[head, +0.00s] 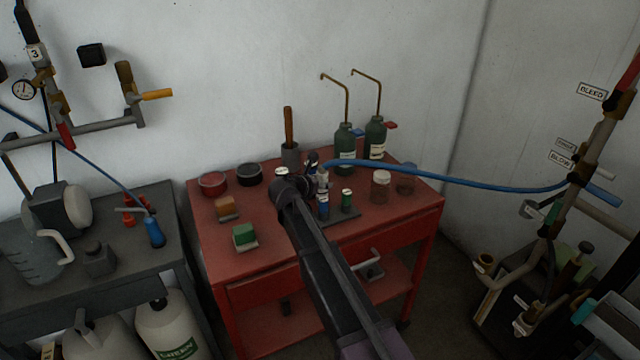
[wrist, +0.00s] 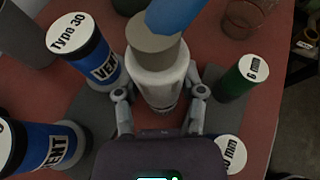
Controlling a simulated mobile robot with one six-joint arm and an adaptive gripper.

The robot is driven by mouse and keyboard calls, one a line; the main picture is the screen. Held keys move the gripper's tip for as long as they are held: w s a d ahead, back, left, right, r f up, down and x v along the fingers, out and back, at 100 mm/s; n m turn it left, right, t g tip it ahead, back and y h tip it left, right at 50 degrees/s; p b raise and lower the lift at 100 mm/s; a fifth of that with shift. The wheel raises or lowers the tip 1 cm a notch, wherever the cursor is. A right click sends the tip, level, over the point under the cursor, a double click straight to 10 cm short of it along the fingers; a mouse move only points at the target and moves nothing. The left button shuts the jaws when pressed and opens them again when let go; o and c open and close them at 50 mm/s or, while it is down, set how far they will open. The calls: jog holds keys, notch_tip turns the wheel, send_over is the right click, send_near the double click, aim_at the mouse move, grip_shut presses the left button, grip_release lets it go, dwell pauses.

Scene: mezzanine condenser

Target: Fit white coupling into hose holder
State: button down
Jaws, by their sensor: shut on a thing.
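The white coupling (wrist: 160,78) with a grey collar sits between my gripper's (wrist: 160,105) two fingers, which are shut on it. In the head view the coupling (head: 322,178) shows pale beside my gripper (head: 314,188), above the red cart. A blue hose (head: 450,181) runs from the coupling's top across to the pipework at the right; it also shows in the wrist view (wrist: 175,14). A grey base plate (wrist: 82,108) lies beneath on the cart top. I cannot make out the hose holder. The coupling's lower end is partly hidden, so I cannot tell whether it touches anything.
A blue Type 30 vent cylinder (wrist: 95,62) and a green 6 mm cylinder (wrist: 238,82) stand close on either side. Another blue cylinder (wrist: 35,148) is at lower left. Green bottles (head: 345,150) and jars (head: 381,187) stand on the red cart (head: 270,262).

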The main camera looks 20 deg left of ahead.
jog(key=shift+f, duration=0.1)
jog(key=shift+c, duration=1)
grip_release()
jog(key=shift+s+r, duration=0.15)
jog(key=shift+r, duration=0.1)
jog(key=p+v, duration=0.5)
jog(key=v, duration=0.6)
jog(key=shift+s, duration=0.35)
jog(key=shift+r, duration=0.1)
